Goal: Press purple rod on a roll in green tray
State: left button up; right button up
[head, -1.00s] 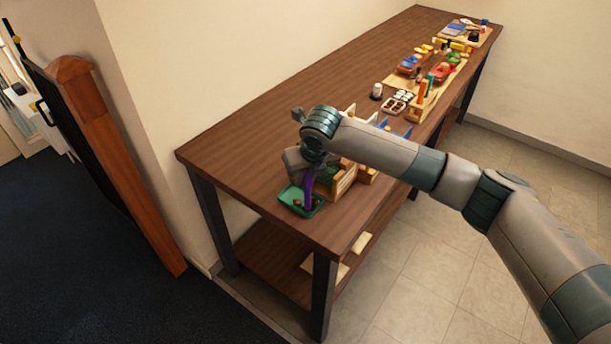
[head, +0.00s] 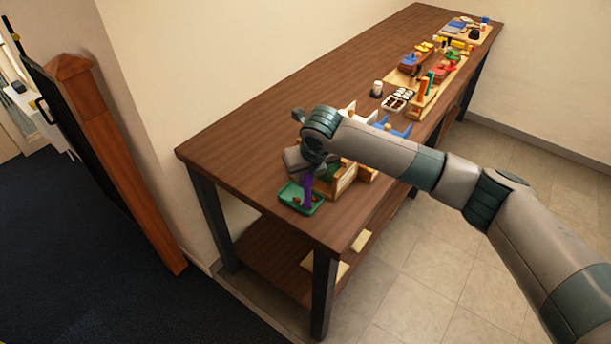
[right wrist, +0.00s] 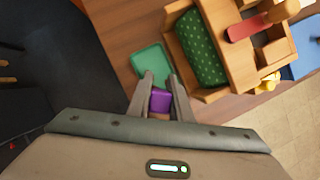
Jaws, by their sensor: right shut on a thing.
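My right gripper (right wrist: 160,82) is shut on the purple rod (right wrist: 160,102). In the head view the rod (head: 308,188) hangs roughly upright below the gripper, with its lower end over or in the green tray (head: 288,198). A small reddish-brown thing, perhaps a roll, shows in the tray beside the rod. Whether the rod's lower end touches it, I cannot tell. In the right wrist view the green tray (right wrist: 151,61) lies just beyond the fingertips, and its near part is hidden by them. My left gripper is not in view.
A wooden box with a green dotted lining (right wrist: 200,50) stands right beside the tray. The wooden table (head: 250,135) has its near edge close to the tray. Several small items and boards stand farther along the table. The table's left back part is clear.

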jog(key=shift+s+f+p, duration=0.1)
jog(key=shift+f+p, duration=0.05)
jog(key=shift+p, duration=0.15)
dwell(1.4)
notch_tip(320, 180, up, 7)
jog(key=p, duration=0.6)
dwell(0.5)
